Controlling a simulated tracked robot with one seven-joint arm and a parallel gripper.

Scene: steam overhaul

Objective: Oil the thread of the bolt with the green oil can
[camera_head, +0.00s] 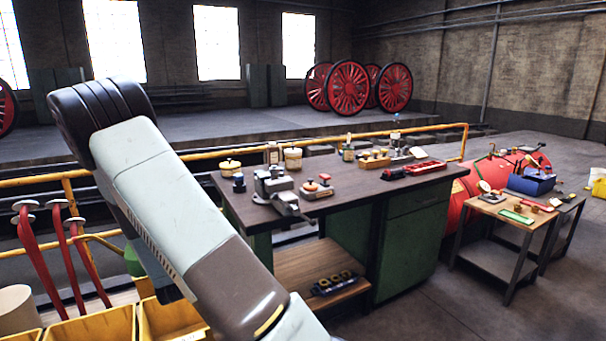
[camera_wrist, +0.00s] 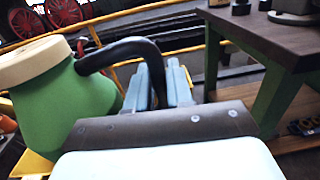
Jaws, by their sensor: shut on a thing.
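The green oil can (camera_wrist: 62,105) fills the left of the wrist view, with a cream top (camera_wrist: 30,62) and a black curved handle (camera_wrist: 118,52). My gripper (camera_wrist: 161,68) is shut on that handle, and the can hangs beside the fingers, slightly tilted in the picture. In the head view a small green part of the can (camera_head: 132,262) shows behind my arm, which hides most of it and my fingers. A grey vise (camera_head: 275,186) stands on the dark workbench (camera_head: 335,203). I cannot make out the bolt or its thread in either view.
Yellow bins (camera_head: 80,328) stand below at the left, near red levers (camera_head: 45,262) and a yellow railing (camera_head: 30,190). A small tool table (camera_head: 505,212) stands right.

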